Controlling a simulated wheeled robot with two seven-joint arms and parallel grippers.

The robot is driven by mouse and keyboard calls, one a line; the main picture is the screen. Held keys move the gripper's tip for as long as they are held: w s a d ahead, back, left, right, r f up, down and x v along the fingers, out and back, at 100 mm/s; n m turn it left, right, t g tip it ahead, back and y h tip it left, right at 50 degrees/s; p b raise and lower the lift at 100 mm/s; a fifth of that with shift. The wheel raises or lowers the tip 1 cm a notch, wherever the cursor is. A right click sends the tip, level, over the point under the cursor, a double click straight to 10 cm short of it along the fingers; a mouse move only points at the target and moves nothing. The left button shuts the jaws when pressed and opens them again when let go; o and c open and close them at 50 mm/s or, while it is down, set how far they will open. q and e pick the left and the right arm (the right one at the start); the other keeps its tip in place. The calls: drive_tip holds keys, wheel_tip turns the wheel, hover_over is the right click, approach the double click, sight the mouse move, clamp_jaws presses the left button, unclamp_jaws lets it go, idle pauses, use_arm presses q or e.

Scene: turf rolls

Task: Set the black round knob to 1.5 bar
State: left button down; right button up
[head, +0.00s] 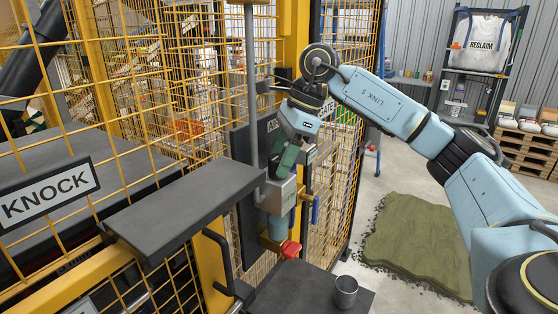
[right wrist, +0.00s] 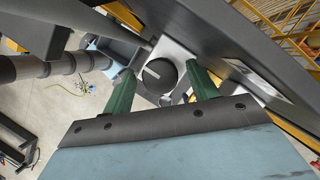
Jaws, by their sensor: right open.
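The black round knob (right wrist: 159,75) shows in the right wrist view on a light grey housing, with a pale pointer line across its face. No scale value is readable. My right gripper (right wrist: 161,70) is open, with one green finger on each side of the knob; I cannot tell whether either touches it. In the head view the right gripper (head: 285,166) is just above the grey regulator box (head: 281,193) on the pipe, and the knob is hidden there. A blue-grey bowl (head: 278,226) hangs under the box. My left gripper is not in view.
A yellow mesh fence (head: 330,190) stands behind the regulator. A dark shelf (head: 190,205) is at its left. A turf slab (head: 415,240) lies on the floor.

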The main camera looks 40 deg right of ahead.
drive_tip(key=shift+w+a+f, duration=0.1)
drive_tip(key=shift+a+f, duration=0.05)
drive_tip(key=shift+f, duration=0.35)
drive_tip(key=c, duration=1)
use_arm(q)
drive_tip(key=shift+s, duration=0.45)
